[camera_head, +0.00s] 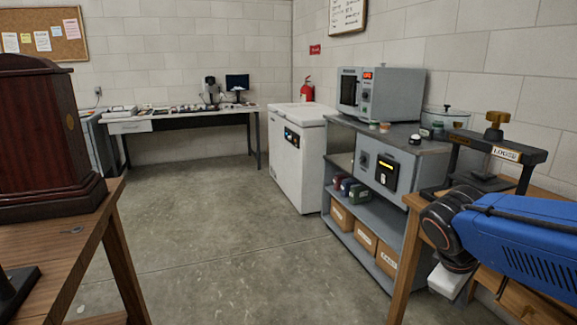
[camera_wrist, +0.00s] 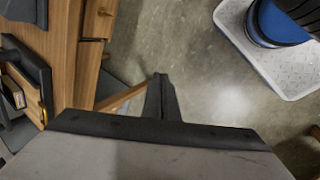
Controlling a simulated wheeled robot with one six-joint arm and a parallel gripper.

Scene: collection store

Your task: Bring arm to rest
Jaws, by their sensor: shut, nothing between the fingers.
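My arm, blue with dark joints, reaches in from the right edge of the head view, beside the wooden bench (camera_head: 545,188) on the right. In the wrist view my gripper (camera_wrist: 160,78) points out over bare concrete floor. Its two dark fingers are together, with nothing between them. In the head view the fingers cannot be made out; only a pale part of my wrist end shows below the dark joint.
A press marked LOOSE (camera_head: 505,153) stands on the right bench, close to my arm. A grey shelf unit (camera_head: 348,222), a white chest freezer (camera_head: 297,165) and a far desk (camera_head: 180,120) line the walls. A wooden case (camera_head: 40,130) stands at left. The middle floor is clear.

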